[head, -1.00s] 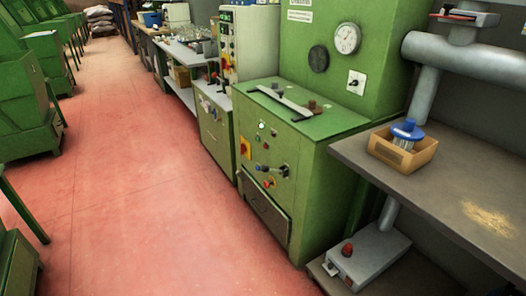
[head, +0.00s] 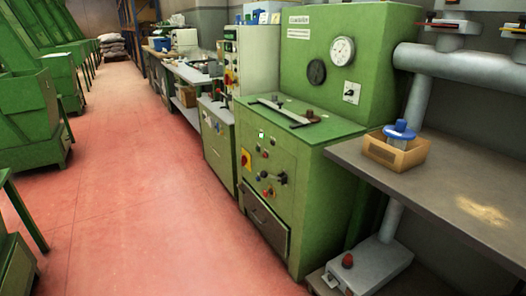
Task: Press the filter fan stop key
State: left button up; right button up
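No key marked as the filter fan stop can be read from here. A green machine cabinet (head: 290,165) stands right of the middle in the head view. Its front carries a yellow plate with a red switch (head: 246,158), small knobs and buttons (head: 265,152), and a dark lever handle (head: 281,178). A grey control cabinet (head: 242,58) behind it has small buttons and a red and yellow switch (head: 229,76). A red button (head: 347,260) sits on a grey box (head: 375,262) low at the right. Neither of my grippers is in view.
A workbench (head: 420,190) at the right holds a cardboard box (head: 396,155) with a blue-topped item. Green machines (head: 35,115) line the left. The red floor aisle (head: 140,190) between them is clear back to some stacked sacks (head: 112,46).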

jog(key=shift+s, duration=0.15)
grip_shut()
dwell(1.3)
